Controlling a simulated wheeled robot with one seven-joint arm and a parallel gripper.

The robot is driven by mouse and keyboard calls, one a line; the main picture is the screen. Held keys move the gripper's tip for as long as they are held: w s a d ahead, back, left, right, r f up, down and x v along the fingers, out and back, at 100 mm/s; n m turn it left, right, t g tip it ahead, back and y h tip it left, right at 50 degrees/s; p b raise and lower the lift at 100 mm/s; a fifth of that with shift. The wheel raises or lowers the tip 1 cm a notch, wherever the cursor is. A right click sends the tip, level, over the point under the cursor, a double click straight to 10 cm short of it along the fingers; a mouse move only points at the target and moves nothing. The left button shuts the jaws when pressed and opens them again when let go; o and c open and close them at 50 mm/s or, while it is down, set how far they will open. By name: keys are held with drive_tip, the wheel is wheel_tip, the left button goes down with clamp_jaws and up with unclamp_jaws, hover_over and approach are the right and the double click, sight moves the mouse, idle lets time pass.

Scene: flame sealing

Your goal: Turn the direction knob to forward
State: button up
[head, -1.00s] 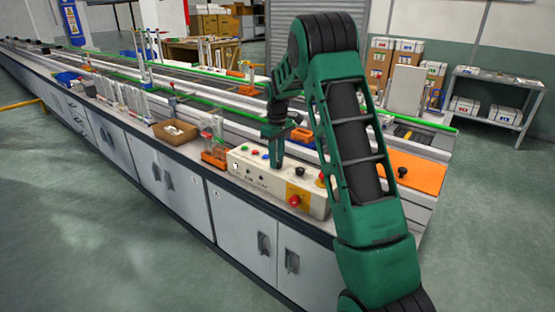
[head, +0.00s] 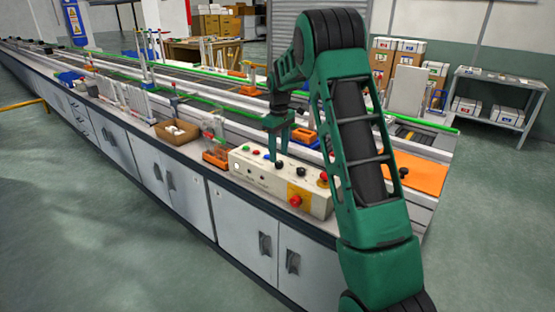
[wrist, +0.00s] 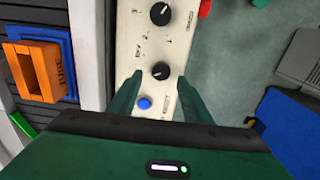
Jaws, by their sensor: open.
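A cream control box (head: 240,180) sits on the bench and carries two black knobs. My gripper (head: 277,156) is over the box, pointing down. In the wrist view my gripper (wrist: 160,79) is open, its green fingertips on either side of the nearer black knob (wrist: 161,70). I cannot tell whether they touch it. The other black knob (wrist: 160,14) is farther along the box, beyond the fingertips; it also shows in the head view (head: 301,171). The labels are too small to read, so which knob sets direction is unclear.
A blue button (wrist: 144,103) lies between the fingers, nearer the palm. A red button (head: 323,177) and a red knob on a yellow plate (head: 295,200) are at the box's right end. An orange holder (wrist: 40,70) is beside the box. A cardboard box (head: 176,132) stands farther left.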

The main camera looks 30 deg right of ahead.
sight(279, 163)
wheel_tip(279, 163, up, 7)
drive_tip(key=shift+r, duration=0.2)
idle(0.6)
drive_tip(key=s+a+r+m, duration=0.1)
drive_tip(key=s+r+m, duration=0.2)
drive_tip(key=s, duration=0.8)
drive_tip(key=s+a+r+m, duration=0.1)
drive_tip(key=s+r+m, duration=0.1)
drive_tip(key=s, duration=0.8)
drive_tip(key=s+a+f+m, duration=0.2)
drive_tip(key=s, duration=0.6)
drive_tip(key=s+a+f+m, duration=0.1)
drive_tip(key=s+f, duration=0.1)
drive_tip(key=s, duration=0.7)
drive_tip(key=s+a+f+m, duration=0.2)
drive_tip(key=s+f, duration=0.1)
drive_tip(key=s, duration=0.5)
drive_tip(key=shift+s+a+m, duration=0.3)
drive_tip(key=shift+w, duration=0.15)
